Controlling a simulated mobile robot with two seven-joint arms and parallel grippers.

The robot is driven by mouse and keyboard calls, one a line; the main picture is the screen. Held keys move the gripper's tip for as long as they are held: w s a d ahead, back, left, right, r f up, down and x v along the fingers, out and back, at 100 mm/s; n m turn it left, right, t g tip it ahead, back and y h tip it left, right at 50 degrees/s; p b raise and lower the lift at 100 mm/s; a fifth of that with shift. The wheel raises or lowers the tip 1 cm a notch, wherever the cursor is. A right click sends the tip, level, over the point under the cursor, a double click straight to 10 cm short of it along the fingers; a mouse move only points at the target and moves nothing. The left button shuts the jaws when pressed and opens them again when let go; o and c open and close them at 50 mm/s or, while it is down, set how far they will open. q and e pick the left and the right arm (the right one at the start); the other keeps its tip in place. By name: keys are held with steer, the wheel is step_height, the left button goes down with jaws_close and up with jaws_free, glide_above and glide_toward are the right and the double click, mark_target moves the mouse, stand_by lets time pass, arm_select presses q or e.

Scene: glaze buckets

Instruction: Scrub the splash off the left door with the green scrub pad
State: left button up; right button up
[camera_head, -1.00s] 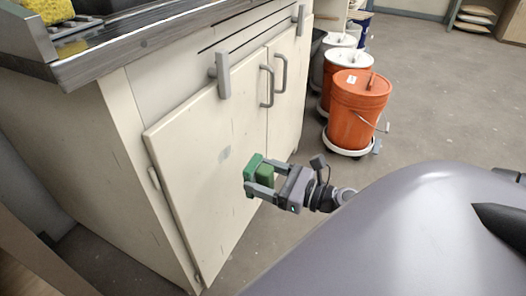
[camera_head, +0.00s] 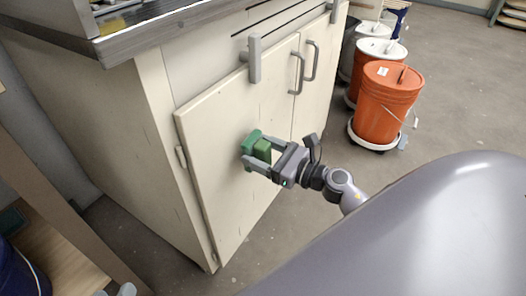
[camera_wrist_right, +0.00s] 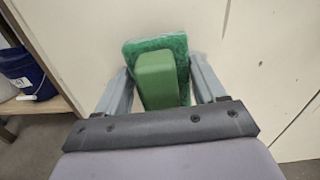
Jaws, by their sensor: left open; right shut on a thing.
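The green scrub pad (camera_head: 250,142), with its lighter green grip block (camera_head: 262,150), is held in my right gripper (camera_head: 261,158). The gripper is shut on the block, as the right wrist view shows (camera_wrist_right: 157,80). The pad's face is at the cream left door (camera_head: 215,140) and appears to touch it. The grey splash is not clearly visible now; the pad covers the area where it showed earlier. My left gripper (camera_head: 115,291) barely shows at the bottom left edge, open and away from the door.
The cabinet's right door (camera_head: 312,95) has a grey handle. Orange buckets (camera_head: 388,103) on a white dolly stand right of the cabinet. A wooden shelf (camera_head: 55,250) with a dark blue bucket (camera_head: 20,270) is at the lower left. The metal countertop (camera_head: 150,28) overhangs the doors.

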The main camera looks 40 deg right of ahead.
steer(key=shift+x, duration=1)
stand_by(0.3)
steer(key=shift+d, duration=0.15)
steer(key=shift+w+d+f+b, duration=0.1)
steer(key=shift+w+d+b, duration=0.25)
steer(key=shift+d, duration=0.3)
steer(key=shift+w+d+b, duration=0.1)
steer(key=shift+d+b, duration=0.3)
steer(key=shift+d, duration=0.25)
steer(key=shift+w+d, duration=0.2)
steer(key=shift+d, duration=0.2)
steer(key=d+b, duration=0.1)
steer(key=w+d+b, duration=0.1)
steer(key=d, duration=0.1)
steer(key=shift+w+d, duration=0.1)
steer(key=shift+w, duration=0.05)
